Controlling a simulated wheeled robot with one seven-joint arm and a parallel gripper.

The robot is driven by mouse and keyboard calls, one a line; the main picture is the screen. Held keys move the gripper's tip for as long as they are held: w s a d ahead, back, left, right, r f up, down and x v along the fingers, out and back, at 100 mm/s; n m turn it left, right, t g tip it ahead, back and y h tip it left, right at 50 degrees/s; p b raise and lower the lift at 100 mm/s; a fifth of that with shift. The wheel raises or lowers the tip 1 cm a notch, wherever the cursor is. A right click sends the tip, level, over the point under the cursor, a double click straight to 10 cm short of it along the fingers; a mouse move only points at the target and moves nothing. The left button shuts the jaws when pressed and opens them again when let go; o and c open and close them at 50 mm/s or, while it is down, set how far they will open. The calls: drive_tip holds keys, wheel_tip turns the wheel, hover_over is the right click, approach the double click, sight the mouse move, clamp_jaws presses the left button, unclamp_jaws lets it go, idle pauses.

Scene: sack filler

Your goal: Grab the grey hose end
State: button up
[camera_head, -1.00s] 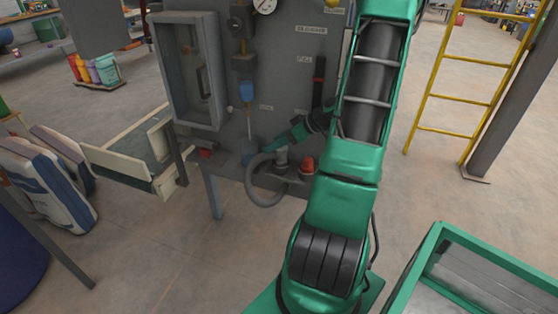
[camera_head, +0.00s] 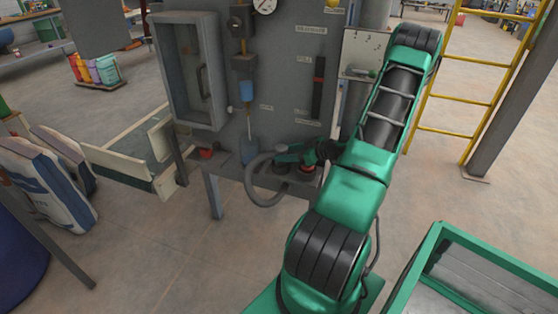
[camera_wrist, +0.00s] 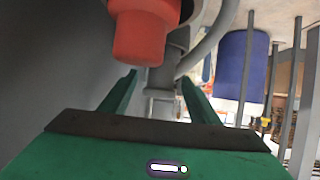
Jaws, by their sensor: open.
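The grey hose (camera_head: 254,190) hangs in a loop at the front of the grey machine. Its grey end piece (camera_head: 281,167) stands near the red knob (camera_head: 306,168), partly covered by my gripper (camera_head: 284,154). In the wrist view, my gripper (camera_wrist: 160,88) is open with its two green fingers pointing forward. The grey end piece (camera_wrist: 164,74) shows between and beyond the fingertips, with nothing visibly gripped. The hose (camera_wrist: 213,42) curves away to the upper right. The red knob (camera_wrist: 140,38) is close at the top, above the fingers.
The grey machine panel (camera_head: 285,85) stands directly behind, with a windowed box (camera_head: 190,75) at left. A conveyor (camera_head: 130,160) and sacks (camera_head: 45,180) are at left. A yellow ladder (camera_head: 470,90) and green-framed bin (camera_head: 440,240) are at right. Open floor lies in front.

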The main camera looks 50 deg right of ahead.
drive_tip(key=shift+x, duration=3.35)
drive_tip(key=shift+r, duration=0.1)
drive_tip(key=c, duration=1.1)
